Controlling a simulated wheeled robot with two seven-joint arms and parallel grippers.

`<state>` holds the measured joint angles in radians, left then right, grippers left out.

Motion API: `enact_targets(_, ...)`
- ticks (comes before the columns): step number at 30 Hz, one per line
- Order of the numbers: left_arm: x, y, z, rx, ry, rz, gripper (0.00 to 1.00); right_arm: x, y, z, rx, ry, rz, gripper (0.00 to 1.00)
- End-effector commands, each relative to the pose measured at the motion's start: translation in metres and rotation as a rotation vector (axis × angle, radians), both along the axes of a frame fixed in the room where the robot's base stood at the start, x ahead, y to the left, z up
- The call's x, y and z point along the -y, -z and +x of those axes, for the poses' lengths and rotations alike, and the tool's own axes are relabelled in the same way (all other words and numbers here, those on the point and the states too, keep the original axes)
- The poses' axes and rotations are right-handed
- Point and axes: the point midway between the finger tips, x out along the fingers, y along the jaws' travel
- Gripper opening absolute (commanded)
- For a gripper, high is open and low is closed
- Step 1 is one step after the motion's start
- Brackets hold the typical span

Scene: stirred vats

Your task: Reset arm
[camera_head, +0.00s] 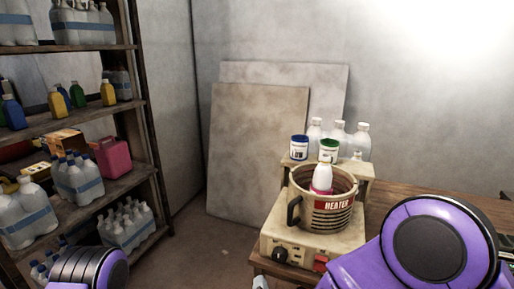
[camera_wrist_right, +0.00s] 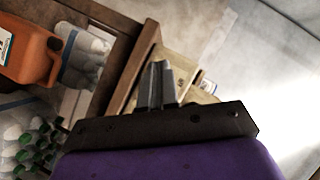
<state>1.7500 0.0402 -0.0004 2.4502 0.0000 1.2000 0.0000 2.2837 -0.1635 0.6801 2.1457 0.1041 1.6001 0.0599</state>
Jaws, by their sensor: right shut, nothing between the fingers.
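My right gripper (camera_wrist_right: 158,84) shows in the right wrist view with its two grey fingers together and nothing between them. In the head view my purple right arm fills the lower right, in front of the wooden table. A small grey piece at the bottom edge beside the table may be this gripper's tip. A part of my left arm shows at the lower left of the head view; my left gripper is out of view.
A beige heater (camera_head: 312,243) with a pot (camera_head: 343,216) on it stands on the table (camera_head: 398,200). A white bottle (camera_head: 323,177) is in the pot. Small tubs and bottles stand behind. A shelf (camera_head: 92,118) with bottles fills the left. Boards (camera_head: 255,150) lean on the wall.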

Motion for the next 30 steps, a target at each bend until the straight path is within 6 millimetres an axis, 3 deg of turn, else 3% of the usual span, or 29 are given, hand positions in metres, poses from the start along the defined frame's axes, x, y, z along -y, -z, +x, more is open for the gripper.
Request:
enact_targets(1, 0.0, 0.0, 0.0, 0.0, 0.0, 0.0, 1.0, 0.028, 0.037, -0.009, -0.09, -0.022, -0.091, 0.0)
enact_targets(4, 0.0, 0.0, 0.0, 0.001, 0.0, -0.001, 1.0, 0.084, 0.104, -0.039, -0.28, -0.067, -0.251, 0.0)
enact_targets(6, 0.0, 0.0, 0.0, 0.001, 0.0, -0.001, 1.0, 0.124, 0.144, -0.07, -0.418, -0.089, -0.341, 0.0)
enact_targets(10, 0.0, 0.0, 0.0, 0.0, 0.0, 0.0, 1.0, 0.198, 0.202, -0.143, -0.679, -0.109, -0.468, 0.0)
enact_targets(15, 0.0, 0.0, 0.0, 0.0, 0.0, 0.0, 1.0, 0.273, 0.235, -0.232, -0.934, -0.07, -0.562, 0.0)
enact_targets(18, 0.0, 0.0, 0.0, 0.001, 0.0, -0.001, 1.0, 0.295, 0.243, -0.262, -1.009, -0.043, -0.584, 0.0)
enact_targets(21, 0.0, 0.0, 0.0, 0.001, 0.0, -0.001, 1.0, 0.296, 0.248, -0.275, -1.04, -0.047, -0.583, 0.0)
enact_targets(30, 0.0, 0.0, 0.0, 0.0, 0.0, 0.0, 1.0, 0.295, 0.248, -0.274, -1.038, -0.047, -0.581, 0.0)
